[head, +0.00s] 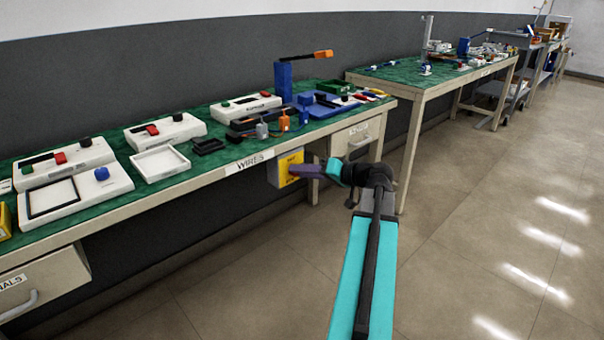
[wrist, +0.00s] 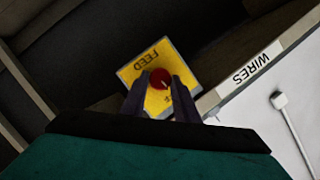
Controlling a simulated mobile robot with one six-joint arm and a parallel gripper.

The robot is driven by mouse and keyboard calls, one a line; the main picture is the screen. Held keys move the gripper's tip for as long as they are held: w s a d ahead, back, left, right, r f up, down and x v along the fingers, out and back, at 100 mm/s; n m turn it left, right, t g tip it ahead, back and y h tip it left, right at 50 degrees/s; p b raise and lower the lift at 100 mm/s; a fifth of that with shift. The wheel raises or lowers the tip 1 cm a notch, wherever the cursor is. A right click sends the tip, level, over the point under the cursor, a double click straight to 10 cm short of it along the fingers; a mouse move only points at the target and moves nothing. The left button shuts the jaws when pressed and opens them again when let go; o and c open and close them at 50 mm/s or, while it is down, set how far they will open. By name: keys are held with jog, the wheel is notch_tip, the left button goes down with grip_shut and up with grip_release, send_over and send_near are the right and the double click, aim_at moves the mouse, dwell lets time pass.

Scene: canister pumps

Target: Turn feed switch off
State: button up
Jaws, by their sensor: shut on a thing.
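The feed switch is a box with a yellow face, mounted under the front edge of the bench; its yellow plate (head: 291,167) shows in the head view beside my gripper (head: 318,171). In the wrist view the yellow plate (wrist: 140,72) reads FEED and carries a round red knob (wrist: 160,78) with a pale mark on it. My gripper's dark fingers (wrist: 160,95) are shut on the red knob, one on each side. The fingers hide part of the plate's lower lettering.
The bench (head: 215,167) with the WIRES label runs above the switch, with white devices and trays on its green top. A drawer (head: 356,137) is right of the switch. A second table (head: 430,85) stands farther right. The floor in front is clear.

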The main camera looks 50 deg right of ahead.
dwell(0.3)
jog(key=o, duration=1.1)
jog(key=shift+c, duration=0.2)
jog(key=shift+s, duration=0.15)
jog(key=p+v, duration=0.3)
jog(key=v, duration=1)
jog(key=shift+s+p, duration=0.25)
jog(key=shift+p, duration=0.05)
